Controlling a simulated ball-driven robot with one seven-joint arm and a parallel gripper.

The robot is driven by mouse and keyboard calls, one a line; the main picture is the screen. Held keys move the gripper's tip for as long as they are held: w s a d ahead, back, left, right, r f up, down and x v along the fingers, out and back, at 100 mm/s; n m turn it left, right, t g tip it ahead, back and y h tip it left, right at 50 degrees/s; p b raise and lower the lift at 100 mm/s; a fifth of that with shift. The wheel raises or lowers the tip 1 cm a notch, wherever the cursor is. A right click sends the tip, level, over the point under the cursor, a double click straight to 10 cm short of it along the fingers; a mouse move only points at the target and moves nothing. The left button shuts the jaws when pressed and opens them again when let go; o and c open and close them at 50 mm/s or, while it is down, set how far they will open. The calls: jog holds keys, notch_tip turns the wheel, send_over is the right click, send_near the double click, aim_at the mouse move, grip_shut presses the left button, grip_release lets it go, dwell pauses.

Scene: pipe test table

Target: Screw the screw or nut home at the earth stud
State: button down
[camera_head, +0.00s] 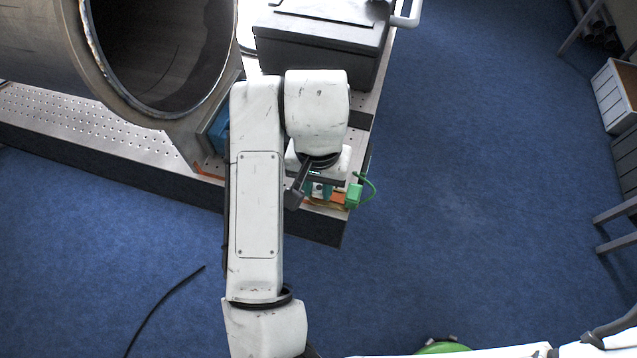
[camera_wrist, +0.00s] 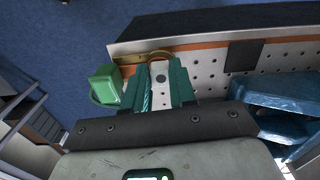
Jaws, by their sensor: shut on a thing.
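My gripper (camera_head: 319,190) is over the front right corner of the perforated table (camera_head: 90,112). In the wrist view my gripper (camera_wrist: 160,65) shows two teal fingers with a narrow gap between them. A small dark round piece (camera_wrist: 161,78) shows in this gap. The fingertips are at an orange-brown strip (camera_wrist: 205,53) along the table edge. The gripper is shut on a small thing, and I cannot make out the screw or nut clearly. The earth stud cannot be told apart at the fingertips. I cannot tell how far the screw or nut is seated.
A green block (camera_wrist: 104,86) with a green wire stands close beside the fingers; the block also shows in the head view (camera_head: 354,196). A dark grey case (camera_head: 315,45) and a large metal pipe (camera_head: 160,50) are on the table. Blue floor (camera_head: 470,200) is open to the right.

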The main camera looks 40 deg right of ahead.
jog(key=m, duration=0.1)
jog(key=m+b, duration=0.1)
jog(key=m, duration=0.1)
jog(key=shift+w+f, duration=0.15)
jog(key=shift+f, duration=0.1)
jog(key=shift+r+m+b, duration=0.2)
jog(key=shift+m+b, duration=0.15)
jog(key=shift+m, duration=0.25)
jog(key=m+b, duration=0.2)
jog(key=m, duration=0.1)
jog(key=shift+w+f, duration=0.1)
jog(key=shift+f, duration=0.15)
jog(key=shift+r+m+b, duration=0.25)
jog(key=shift+m+b, duration=0.2)
jog(key=shift+m, duration=0.65)
jog(key=shift+w+f+m+b, duration=0.15)
jog(key=shift+f+m+b, duration=0.1)
jog(key=shift+m+b, duration=0.95)
jog(key=shift+m, duration=0.4)
jog(key=shift+r+m, duration=0.2)
jog(key=shift+m, duration=0.8)
